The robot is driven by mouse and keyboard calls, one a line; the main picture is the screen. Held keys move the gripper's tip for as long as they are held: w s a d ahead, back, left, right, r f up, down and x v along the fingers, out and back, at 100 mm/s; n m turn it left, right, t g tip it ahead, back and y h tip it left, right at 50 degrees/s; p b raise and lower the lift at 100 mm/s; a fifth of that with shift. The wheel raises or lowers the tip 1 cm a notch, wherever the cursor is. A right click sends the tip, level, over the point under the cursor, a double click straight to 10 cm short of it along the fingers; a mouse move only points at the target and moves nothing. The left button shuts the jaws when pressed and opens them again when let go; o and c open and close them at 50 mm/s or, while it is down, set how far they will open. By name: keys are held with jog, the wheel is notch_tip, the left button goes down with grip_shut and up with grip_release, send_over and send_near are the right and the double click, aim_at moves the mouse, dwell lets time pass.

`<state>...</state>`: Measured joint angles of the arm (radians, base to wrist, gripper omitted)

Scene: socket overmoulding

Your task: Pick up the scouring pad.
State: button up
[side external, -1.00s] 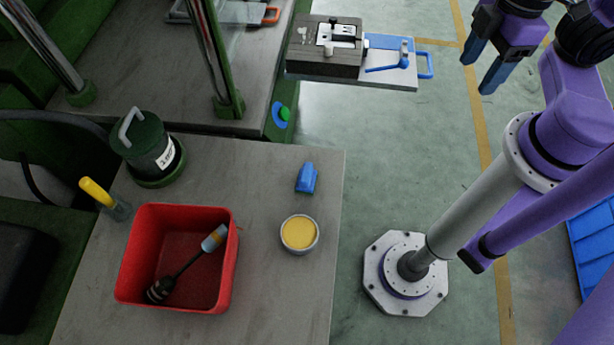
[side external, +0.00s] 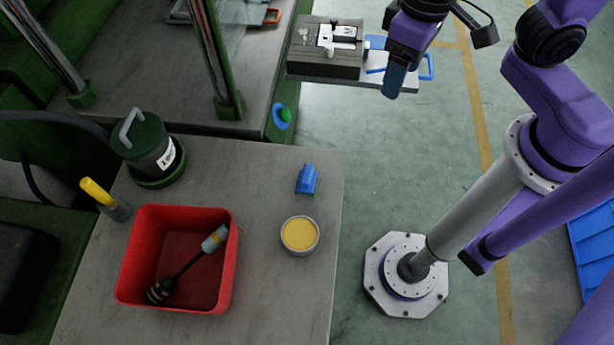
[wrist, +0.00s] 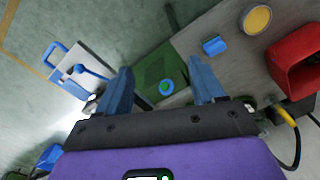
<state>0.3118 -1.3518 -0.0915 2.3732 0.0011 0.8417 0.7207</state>
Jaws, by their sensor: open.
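A small blue block, apparently the scouring pad (side external: 307,179), lies on the grey table near its right edge, just above a round tin. It also shows in the wrist view (wrist: 215,46), at the upper right, beyond my fingers. My gripper (side external: 394,82) is up in the air at the top of the side view, to the right of and away from the table. In the wrist view my two blue fingers (wrist: 161,82) are spread apart with nothing held between them.
A round tin of yellow stuff (side external: 300,235) stands close to the pad. A red bin (side external: 230,270) holding a dark-handled tool is at left. A green canister (side external: 150,150) and a yellow-handled tool (side external: 97,192) stand farther left. A fixture plate (side external: 400,75) lies beneath my gripper in the picture.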

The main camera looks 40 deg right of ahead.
jog(key=w+a+f+m, duration=0.2)
jog(key=w+a+m, duration=0.1)
jog(key=a+m, duration=0.4)
jog(key=m, duration=0.6)
send_over(307, 173)
notch_tip(307, 173, down, 2)
jog(key=f, duration=1.2)
jog(key=shift+w+d, duration=0.1)
jog(key=shift+w, duration=0.1)
jog(key=shift+s+f, duration=0.15)
jog(key=shift+f, duration=0.8)
jog(key=shift+s+f, duration=0.1)
jog(key=shift+f, duration=1.7)
jog(key=c, duration=1.1)
jog(key=shift+c, duration=0.2)
